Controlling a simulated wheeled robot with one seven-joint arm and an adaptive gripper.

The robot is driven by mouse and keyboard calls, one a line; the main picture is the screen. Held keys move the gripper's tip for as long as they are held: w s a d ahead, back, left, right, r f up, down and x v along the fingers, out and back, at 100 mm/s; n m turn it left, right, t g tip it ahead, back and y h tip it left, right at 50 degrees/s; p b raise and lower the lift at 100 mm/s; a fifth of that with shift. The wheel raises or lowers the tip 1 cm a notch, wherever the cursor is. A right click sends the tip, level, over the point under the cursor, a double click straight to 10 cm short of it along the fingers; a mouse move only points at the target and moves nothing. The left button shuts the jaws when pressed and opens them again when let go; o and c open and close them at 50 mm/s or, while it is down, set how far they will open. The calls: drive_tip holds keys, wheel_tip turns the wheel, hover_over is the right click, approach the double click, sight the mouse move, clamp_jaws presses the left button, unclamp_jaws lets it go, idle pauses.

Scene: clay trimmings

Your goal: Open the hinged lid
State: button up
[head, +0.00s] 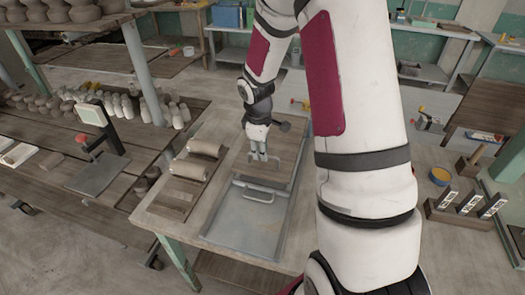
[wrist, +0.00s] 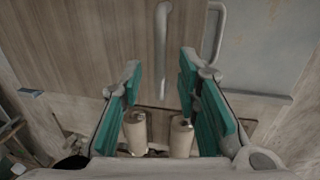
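A flat wooden lid (head: 285,148) lies level, looking closed, over the back part of a low grey metal bin (head: 240,222) on the table. A pale bar handle (wrist: 162,45) sits on the wooden panel in the wrist view, near its border with a grey panel (wrist: 262,50). My gripper (head: 264,168) points down over the lid's front part in the head view. In the wrist view its two green-padded fingers (wrist: 160,72) are apart with nothing between the pads. The bar lies in line with the gap; I cannot tell whether the fingers reach down around it.
A second looped handle (wrist: 215,30) sits on the grey panel. Two pale clay rolls (head: 206,147) (head: 188,169) lie on a board left of the bin. A shelf of pots (head: 120,105) stands left. A tool block (head: 462,207) stands right, beyond my arm.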

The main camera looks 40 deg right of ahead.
drive_tip(key=shift+d+f, duration=0.1)
drive_tip(key=shift+f, duration=0.6)
clamp_jaws()
